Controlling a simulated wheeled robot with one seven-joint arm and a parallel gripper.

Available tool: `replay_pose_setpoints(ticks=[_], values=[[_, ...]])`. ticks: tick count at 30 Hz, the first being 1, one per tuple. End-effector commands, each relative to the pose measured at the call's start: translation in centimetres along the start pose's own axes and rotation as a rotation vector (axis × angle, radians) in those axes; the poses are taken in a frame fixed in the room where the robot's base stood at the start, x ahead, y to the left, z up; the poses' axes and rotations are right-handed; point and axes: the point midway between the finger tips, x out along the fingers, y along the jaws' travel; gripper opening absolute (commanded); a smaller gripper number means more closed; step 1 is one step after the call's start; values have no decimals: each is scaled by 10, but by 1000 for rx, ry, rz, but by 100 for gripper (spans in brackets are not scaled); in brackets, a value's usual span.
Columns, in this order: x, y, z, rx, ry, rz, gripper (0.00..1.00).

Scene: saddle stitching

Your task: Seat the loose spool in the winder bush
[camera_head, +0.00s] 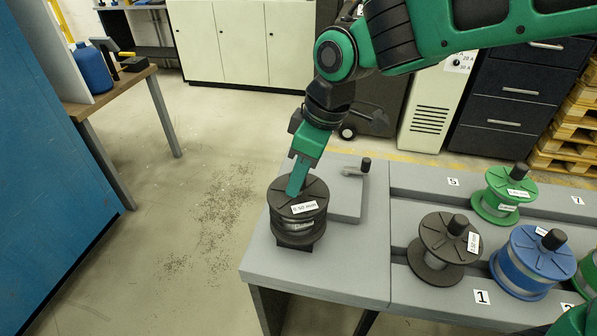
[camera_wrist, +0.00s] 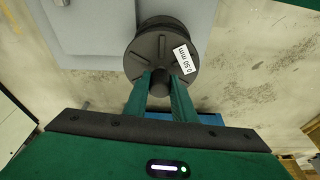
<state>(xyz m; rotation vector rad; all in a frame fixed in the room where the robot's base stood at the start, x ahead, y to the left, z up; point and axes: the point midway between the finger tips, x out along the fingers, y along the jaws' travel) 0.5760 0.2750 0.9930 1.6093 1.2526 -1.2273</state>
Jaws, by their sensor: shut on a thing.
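The dark grey spool (camera_head: 285,208) with a white 0.50 mm label is upright at the left end of the grey bench. My gripper (camera_head: 294,190) comes down from above and is shut on its top hub. In the wrist view, the two green fingers (camera_wrist: 160,83) grip the hub at the middle of the spool's flange (camera_wrist: 153,50). A dark block (camera_head: 294,243) shows just under the spool. The winder bush itself is hidden by the spool, and I cannot tell whether the spool touches it.
A grey raised plate with a small crank (camera_head: 355,170) is right behind the spool. Another dark spool (camera_head: 437,240), a blue spool (camera_head: 530,255) and a green spool (camera_head: 503,190) stand in numbered places to the right. Open floor (camera_head: 200,230) lies left of the bench (camera_head: 330,270).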

Motion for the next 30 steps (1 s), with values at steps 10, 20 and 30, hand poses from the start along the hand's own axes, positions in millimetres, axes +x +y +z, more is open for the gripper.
replay_pose_setpoints(ticks=[10, 20, 30], values=[[1, 0, 0, -1, 1, 1, 46], [-17, 1, 0, 1, 1, 3, 46], [-79, 2, -1, 0, 4, 4, 46]])
